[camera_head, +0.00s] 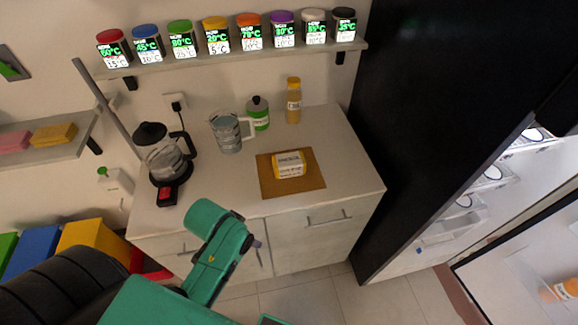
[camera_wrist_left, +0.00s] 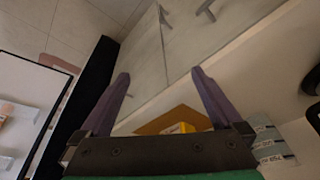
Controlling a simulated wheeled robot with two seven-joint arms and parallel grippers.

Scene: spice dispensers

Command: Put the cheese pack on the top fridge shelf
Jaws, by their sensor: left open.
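The cheese pack (camera_head: 290,164), yellow with a white label, lies on a brown board (camera_head: 265,182) on the counter. In the left wrist view a yellow bit of it (camera_wrist_left: 184,128) shows behind my gripper base, with part of the board (camera_wrist_left: 160,122); the rest is hidden. My left gripper (camera_wrist_left: 160,78) is open and empty. In the head view its arm reaches in front of the counter, short of the pack, and its fingers are mostly hidden. The fridge stands open at the right, with pale shelves (camera_head: 468,216) partly behind a dark panel (camera_head: 425,110). My right gripper is not in view.
A coffee maker (camera_head: 165,160), glass pitcher (camera_head: 228,133), green jar (camera_head: 258,113) and orange bottle (camera_head: 293,100) stand on the counter (camera_head: 345,165). Spice dispensers line a wall shelf (camera_head: 225,55) above. The counter's right part and the floor (camera_head: 320,295) before it are clear.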

